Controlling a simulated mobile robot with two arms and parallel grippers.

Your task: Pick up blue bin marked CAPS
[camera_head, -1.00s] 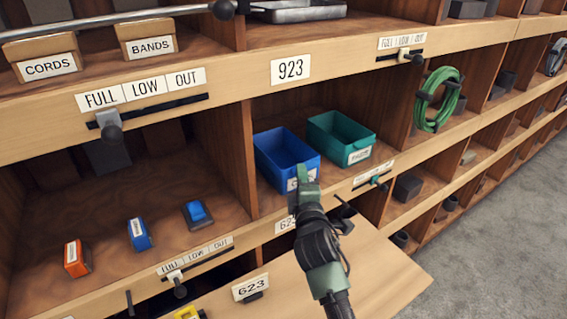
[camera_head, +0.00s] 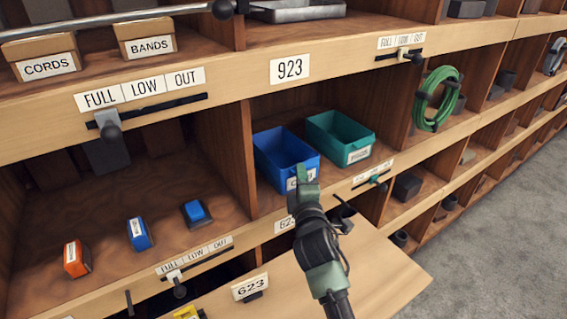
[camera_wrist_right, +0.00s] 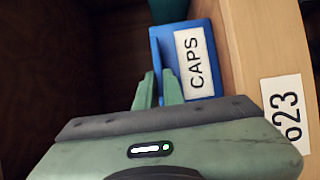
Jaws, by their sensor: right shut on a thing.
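The blue bin (camera_head: 282,150) sits upright on the shelf floor of the compartment below the 923 plate. In the right wrist view the blue bin (camera_wrist_right: 206,28) shows its white label reading CAPS (camera_wrist_right: 195,62). My right gripper (camera_head: 304,172) is at the bin's front, covering part of the label in the head view. In the right wrist view the right gripper's fingers (camera_wrist_right: 160,80) are close together at the bin's edge, shut on it. The exact contact is partly hidden. My left gripper is not in view.
A green bin (camera_head: 340,140) stands just right of the blue bin. A wooden divider (camera_head: 229,155) is on the left. A front rail with a slider (camera_head: 376,180) runs below, and a wooden board (camera_head: 370,270) juts out under it. A coiled green hose (camera_head: 418,100) hangs further right.

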